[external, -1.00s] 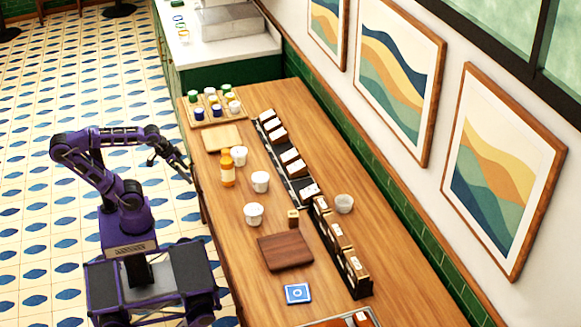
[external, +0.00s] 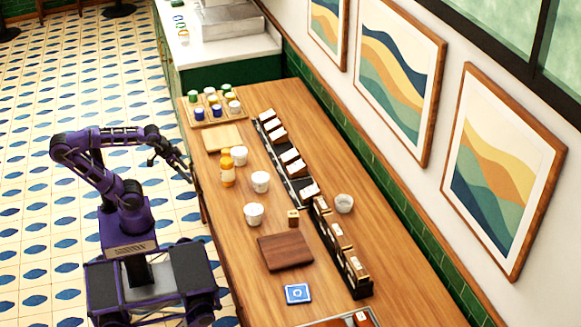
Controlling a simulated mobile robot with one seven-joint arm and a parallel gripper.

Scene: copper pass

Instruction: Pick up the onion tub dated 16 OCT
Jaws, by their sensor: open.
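Three white tubs stand in a loose row on the wooden counter: a near tub (external: 254,215), a middle tub (external: 260,182) and a far tub (external: 240,156). Their labels and dates are too small to read, so I cannot tell which is dated 16 OCT. My gripper (external: 186,172) is open and empty, at the left of the counter and apart from the tubs. Its fingers are small and dark in this view.
An orange bottle (external: 228,172) stands close to the far tub. A small brown block (external: 293,218), a dark board (external: 285,251) and a blue card (external: 297,293) lie nearer. Black racks (external: 342,250) line the right side. A light board (external: 223,138) lies further back.

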